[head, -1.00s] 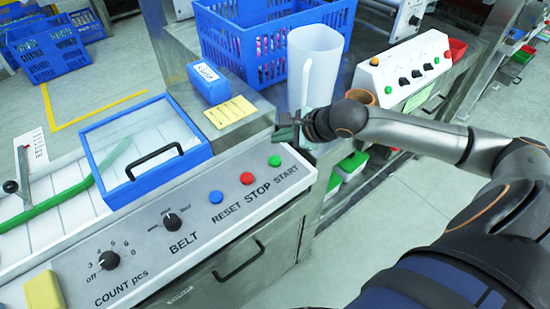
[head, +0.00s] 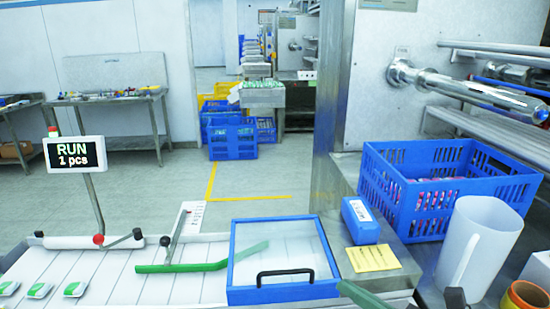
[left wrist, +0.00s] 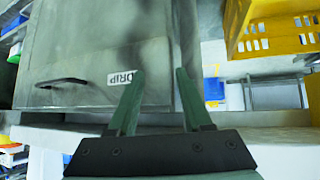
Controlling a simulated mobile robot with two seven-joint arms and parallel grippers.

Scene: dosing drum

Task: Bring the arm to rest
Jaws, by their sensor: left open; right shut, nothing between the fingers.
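My right gripper (head: 352,289) shows at the bottom edge of the head view, just right of the blue-framed clear cover (head: 285,298). Its green fingers are shut with nothing between them, and most of its arm is below the picture. My left gripper (left wrist: 157,85) shows in the left wrist view with its two green fingers spread apart and empty. Behind them is a grey metal cabinet front (left wrist: 75,55) with a dark handle and a label reading DRIP. The left arm does not show in the head view.
A white belt (head: 130,285) with several green-white packs lies at the left, under a display (head: 74,153) reading RUN 1 pcs. A blue crate (head: 412,216), white jug (head: 480,245), blue box (head: 361,222) and yellow note (head: 373,258) stand at the right. A yellow crate (left wrist: 280,38) hangs near my left gripper.

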